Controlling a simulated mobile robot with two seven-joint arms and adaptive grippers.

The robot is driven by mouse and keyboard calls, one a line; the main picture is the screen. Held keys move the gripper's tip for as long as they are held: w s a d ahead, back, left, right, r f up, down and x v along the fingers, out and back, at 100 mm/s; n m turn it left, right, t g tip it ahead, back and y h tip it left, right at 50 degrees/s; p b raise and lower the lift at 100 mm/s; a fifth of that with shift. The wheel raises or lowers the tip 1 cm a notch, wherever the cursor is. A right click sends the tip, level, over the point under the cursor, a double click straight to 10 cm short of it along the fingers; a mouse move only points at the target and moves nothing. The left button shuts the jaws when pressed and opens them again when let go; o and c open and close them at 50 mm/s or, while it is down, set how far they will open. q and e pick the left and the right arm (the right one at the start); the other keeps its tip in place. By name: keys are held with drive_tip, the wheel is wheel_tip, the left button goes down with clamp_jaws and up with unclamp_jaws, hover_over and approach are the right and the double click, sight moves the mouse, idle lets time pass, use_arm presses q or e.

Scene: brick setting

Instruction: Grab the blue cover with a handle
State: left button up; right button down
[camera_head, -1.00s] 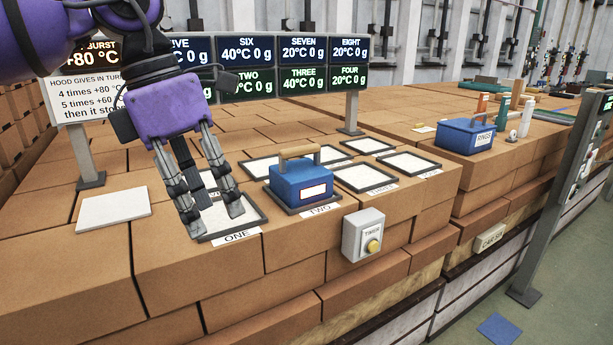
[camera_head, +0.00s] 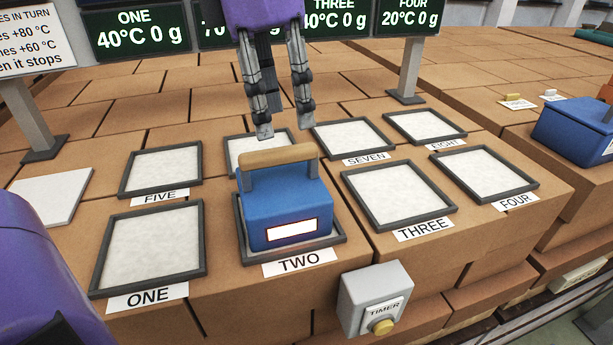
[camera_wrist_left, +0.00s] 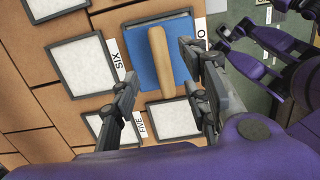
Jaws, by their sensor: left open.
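The blue cover (camera_head: 285,210) has a tan bar handle (camera_head: 278,155) on top and a red-edged white label in front. It sits upright on the pad marked TWO (camera_head: 340,238). My left gripper (camera_head: 284,128) is open and empty, its fingers pointing down, with its tips just above or behind the handle and apart from it. In the left wrist view, the handle (camera_wrist_left: 172,62) lies between the two spread fingers (camera_wrist_left: 158,66), over the blue top (camera_wrist_left: 142,72). Purple and dark arm parts at that view's upper right may be my right arm; its jaws are unclear.
Framed white pads surround the cover, including ONE (camera_head: 150,245), THREE (camera_head: 398,195) and SEVEN (camera_head: 352,138). A grey timer box (camera_head: 372,298) with a yellow button is at the front edge. Display boards (camera_head: 138,30) stand behind. Another blue box (camera_head: 578,130) is at right.

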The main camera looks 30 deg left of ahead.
sight(278, 149)
use_arm(q)
drive_tip(key=f, duration=0.7)
drive_tip(key=shift+s+p, duration=0.25)
drive_tip(key=shift+p, duration=0.15)
drive_tip(key=shift+f, duration=0.25)
drive_tip(key=shift+f, duration=0.15)
drive_tip(key=shift+f, duration=0.1)
drive_tip(key=shift+c, duration=0.5)
